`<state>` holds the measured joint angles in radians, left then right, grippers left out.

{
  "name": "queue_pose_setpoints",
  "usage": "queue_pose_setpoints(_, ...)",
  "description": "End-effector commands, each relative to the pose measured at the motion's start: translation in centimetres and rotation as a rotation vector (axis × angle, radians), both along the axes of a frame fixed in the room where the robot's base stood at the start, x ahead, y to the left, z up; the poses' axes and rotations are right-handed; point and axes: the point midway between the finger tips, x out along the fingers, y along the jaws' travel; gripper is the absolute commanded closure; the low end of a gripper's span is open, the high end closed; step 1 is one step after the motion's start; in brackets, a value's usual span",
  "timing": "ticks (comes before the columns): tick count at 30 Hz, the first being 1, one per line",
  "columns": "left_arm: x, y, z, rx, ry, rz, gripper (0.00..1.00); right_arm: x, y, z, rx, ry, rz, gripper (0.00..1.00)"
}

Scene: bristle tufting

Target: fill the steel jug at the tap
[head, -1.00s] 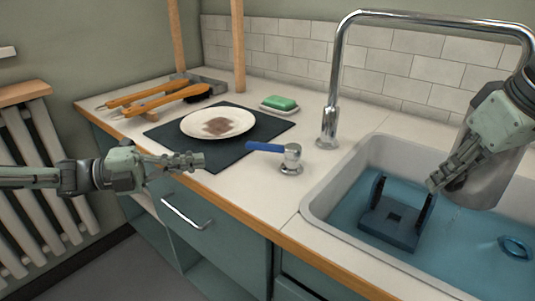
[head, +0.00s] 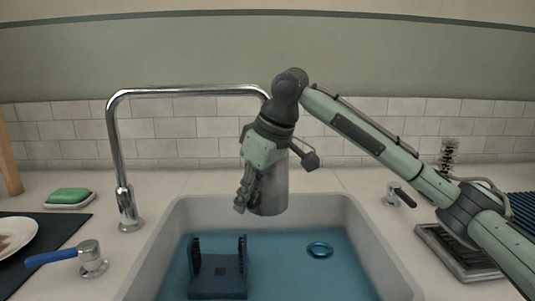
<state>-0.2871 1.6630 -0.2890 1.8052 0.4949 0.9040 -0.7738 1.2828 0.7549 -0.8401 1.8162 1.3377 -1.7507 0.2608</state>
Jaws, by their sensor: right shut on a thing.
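The steel jug (head: 272,190) is a grey metal cylinder, held upright above the sink. My right gripper (head: 243,196) is shut on it at its left side. The chrome tap (head: 117,150) arches from the counter left of the sink to the right; its spout end is hidden behind my right wrist, above the jug. I see no stream of water, and the inside of the jug is hidden. The tap's valve with a blue lever (head: 52,257) stands on the counter at the left, its lever pointing left. My left gripper is not in view.
The sink (head: 349,212) has a blue floor with a dark blue two-posted holder (head: 218,277) and a blue ring (head: 320,250). A green soap (head: 68,195) and a plate (head: 18,236) lie left. A small black-handled valve (head: 394,194) and a metal tray (head: 440,250) stand right.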

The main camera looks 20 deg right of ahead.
Motion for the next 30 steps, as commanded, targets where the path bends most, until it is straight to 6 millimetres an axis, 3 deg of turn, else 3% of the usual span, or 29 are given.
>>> queue_pose_setpoints(16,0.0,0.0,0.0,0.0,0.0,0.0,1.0,-0.4,0.3,0.1,0.0,-0.004,0.002,1.0)
queue_pose_setpoints(27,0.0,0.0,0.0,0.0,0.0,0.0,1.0,-6.7,3.5,0.1,0.0,-0.004,0.005,1.0)
queue_pose_setpoints(30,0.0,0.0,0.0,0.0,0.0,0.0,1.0,-7.5,3.9,0.1,0.0,-0.003,0.002,1.0)
